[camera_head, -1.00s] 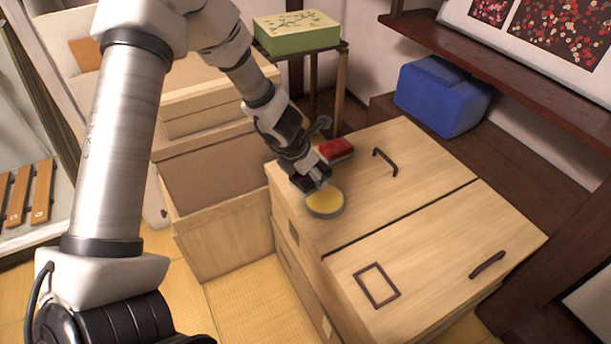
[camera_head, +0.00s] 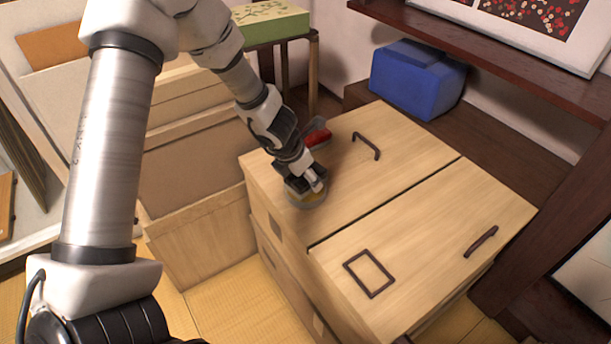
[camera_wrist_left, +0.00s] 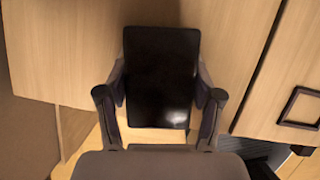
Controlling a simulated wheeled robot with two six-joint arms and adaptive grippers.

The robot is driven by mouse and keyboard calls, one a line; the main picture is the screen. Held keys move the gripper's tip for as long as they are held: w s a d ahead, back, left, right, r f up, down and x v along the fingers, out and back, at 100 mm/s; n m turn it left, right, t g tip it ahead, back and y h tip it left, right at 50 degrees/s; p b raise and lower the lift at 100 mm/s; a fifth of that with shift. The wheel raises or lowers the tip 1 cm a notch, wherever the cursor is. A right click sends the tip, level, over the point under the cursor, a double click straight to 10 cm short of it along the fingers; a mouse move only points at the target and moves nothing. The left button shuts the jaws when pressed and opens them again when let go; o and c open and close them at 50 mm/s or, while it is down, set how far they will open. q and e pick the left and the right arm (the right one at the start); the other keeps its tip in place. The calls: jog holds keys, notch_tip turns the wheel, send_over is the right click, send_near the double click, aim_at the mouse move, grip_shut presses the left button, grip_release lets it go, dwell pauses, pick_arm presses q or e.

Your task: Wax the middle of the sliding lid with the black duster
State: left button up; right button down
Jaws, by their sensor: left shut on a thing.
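The black duster (camera_wrist_left: 160,75) is a dark, slightly shiny block between the two fingers of my left gripper (camera_wrist_left: 160,112) in the wrist view. In the head view my left gripper (camera_head: 312,187) is shut on it, right over a round grey tin (camera_head: 308,204) with yellow inside. The gripper partly covers the tin, and I cannot tell whether the duster touches the wax. The wooden chest top has two panels split by a dark gap. The near right panel (camera_head: 425,220), apparently the sliding lid, bears a dark rectangular outline (camera_head: 368,273) and a handle (camera_head: 481,241).
A red block (camera_head: 318,136) lies behind my gripper on the far panel (camera_head: 390,165), which has a dark handle (camera_head: 367,145). A blue box (camera_head: 415,80) stands behind the chest, below a dark shelf. The near right panel is otherwise clear.

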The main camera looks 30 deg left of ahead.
pick_arm(q)
jog(key=shift+f+b, duration=0.5)
dwell(1.7)
notch_tip(320, 180, up, 7)
jog(key=p, duration=0.7)
jog(key=shift+r, duration=0.15)
jog(key=shift+f, duration=0.2)
notch_tip(320, 180, down, 7)
jog(key=b, duration=0.7)
jog(key=shift+f, duration=0.1)
jog(key=shift+r, duration=0.25)
jog(key=shift+c, duration=0.4)
